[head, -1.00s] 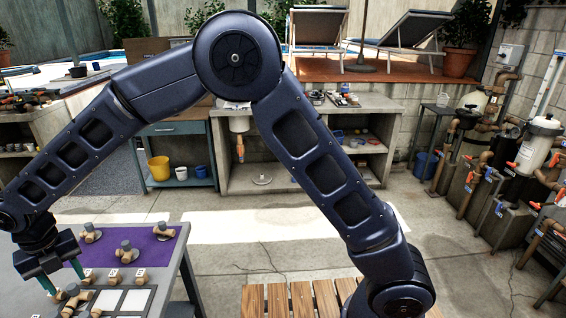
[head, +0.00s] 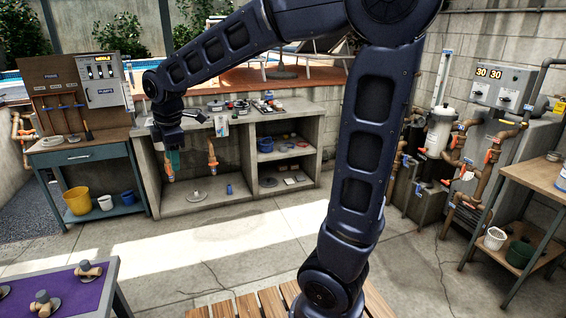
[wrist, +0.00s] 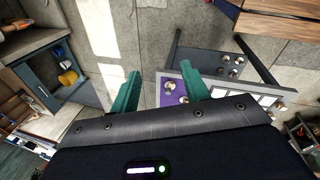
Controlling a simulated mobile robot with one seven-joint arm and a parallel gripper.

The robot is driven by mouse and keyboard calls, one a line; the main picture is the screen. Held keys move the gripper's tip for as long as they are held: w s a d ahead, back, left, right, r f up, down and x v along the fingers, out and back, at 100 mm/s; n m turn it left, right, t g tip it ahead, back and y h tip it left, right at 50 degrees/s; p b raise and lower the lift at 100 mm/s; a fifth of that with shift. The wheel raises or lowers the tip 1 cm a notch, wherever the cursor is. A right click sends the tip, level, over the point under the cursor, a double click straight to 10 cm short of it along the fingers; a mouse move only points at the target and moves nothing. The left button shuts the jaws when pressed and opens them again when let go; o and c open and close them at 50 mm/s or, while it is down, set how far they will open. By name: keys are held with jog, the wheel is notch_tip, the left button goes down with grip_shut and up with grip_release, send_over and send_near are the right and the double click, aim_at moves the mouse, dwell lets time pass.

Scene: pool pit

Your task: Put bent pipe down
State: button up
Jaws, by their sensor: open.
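My gripper (head: 174,160) hangs in front of the concrete counter in the head view. In the wrist view its two green fingers (wrist: 160,90) are apart with nothing between them. A table with a purple mat (head: 68,294) is at the lower left of the head view. Brown pipe fittings with grey parts stand on it, one at the mat's far side (head: 88,269) and one nearer (head: 44,304). The table's mat (wrist: 172,97) also shows beyond the fingertips in the wrist view. Which fitting is the bent pipe I cannot tell.
The concrete counter (head: 235,123) has shelves below and pipes hanging under it. A blue tool bench (head: 85,155) with a yellow bucket (head: 78,201) stands at left. A wooden slatted surface (head: 245,306) is at the bottom. Pipework and a bench (head: 540,178) are at right. Open floor lies between.

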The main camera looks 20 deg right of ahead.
jog(key=s+d+r+m+t, duration=0.15)
jog(key=d+m, duration=0.35)
jog(key=d, duration=0.5)
jog(key=s+d+m, duration=0.2)
jog(key=d+m, duration=0.4)
jog(key=d, duration=0.4)
jog(key=s+d+f+m+h, duration=0.1)
jog(key=s+d+f+m, duration=0.2)
jog(key=s+d+m, duration=0.6)
jog(key=d+m+t, duration=0.1)
jog(key=d, duration=0.1)
jog(key=shift+d, duration=0.3)
jog(key=shift+o, duration=0.4)
jog(key=shift+w, duration=0.1)
